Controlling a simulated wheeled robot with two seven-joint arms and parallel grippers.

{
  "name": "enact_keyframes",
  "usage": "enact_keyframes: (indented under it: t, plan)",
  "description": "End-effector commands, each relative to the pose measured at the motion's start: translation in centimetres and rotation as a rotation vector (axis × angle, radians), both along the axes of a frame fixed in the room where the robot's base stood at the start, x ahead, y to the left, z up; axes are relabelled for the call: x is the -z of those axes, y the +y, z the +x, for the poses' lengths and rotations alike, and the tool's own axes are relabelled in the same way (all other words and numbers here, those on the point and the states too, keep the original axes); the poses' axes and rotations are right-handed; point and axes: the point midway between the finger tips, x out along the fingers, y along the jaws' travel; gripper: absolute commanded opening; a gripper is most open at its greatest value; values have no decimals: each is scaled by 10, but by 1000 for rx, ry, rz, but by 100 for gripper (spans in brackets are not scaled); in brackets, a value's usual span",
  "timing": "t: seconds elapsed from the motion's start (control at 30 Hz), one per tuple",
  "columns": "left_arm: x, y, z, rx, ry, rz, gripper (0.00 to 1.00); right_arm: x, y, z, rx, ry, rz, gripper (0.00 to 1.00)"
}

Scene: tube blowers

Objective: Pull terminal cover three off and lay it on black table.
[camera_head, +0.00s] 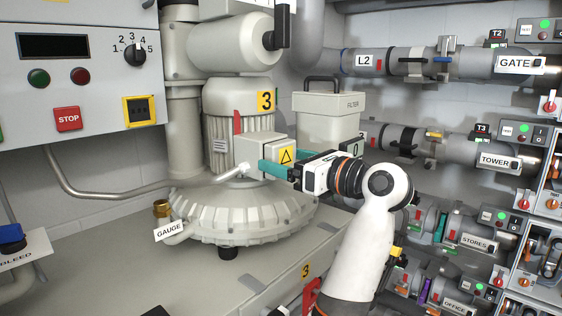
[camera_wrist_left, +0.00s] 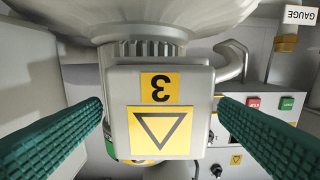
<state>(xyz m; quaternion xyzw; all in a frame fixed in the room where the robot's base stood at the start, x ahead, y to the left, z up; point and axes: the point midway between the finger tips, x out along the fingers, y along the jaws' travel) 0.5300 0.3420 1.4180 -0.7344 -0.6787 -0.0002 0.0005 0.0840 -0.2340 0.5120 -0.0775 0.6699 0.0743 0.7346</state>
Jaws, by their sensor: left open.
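Terminal cover three (camera_head: 252,150) is a light grey box on the side of the motor marked 3 (camera_head: 240,105). A yellow warning triangle shows on its outer face. In the left wrist view the cover (camera_wrist_left: 160,92) fills the middle, with its "3" label and triangle upside down. My left gripper (camera_head: 280,160) is open, its teal fingers reaching toward the cover. In the left wrist view one finger of the left gripper (camera_wrist_left: 161,105) is on each side of the cover, with a gap beside each. My right gripper is not in view. I see no black table.
The round blower housing (camera_head: 240,218) stands below the motor on a grey bench (camera_head: 110,265). A filter box (camera_head: 328,115) stands close behind my gripper. A control panel (camera_head: 75,75) is at the left. Pipes and valves fill the right wall.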

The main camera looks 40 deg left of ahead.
Motion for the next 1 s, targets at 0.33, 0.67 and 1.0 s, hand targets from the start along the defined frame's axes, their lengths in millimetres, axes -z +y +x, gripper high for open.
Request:
enact_keyframes:
  t: [0.33,0.67,1.0]
  plan:
    - [0,0,0,0,0,0,84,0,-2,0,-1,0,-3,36]
    - [1,0,0,0,0,-2,84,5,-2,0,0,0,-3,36]
    - [0,0,0,0,0,-1,62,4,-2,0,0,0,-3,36]
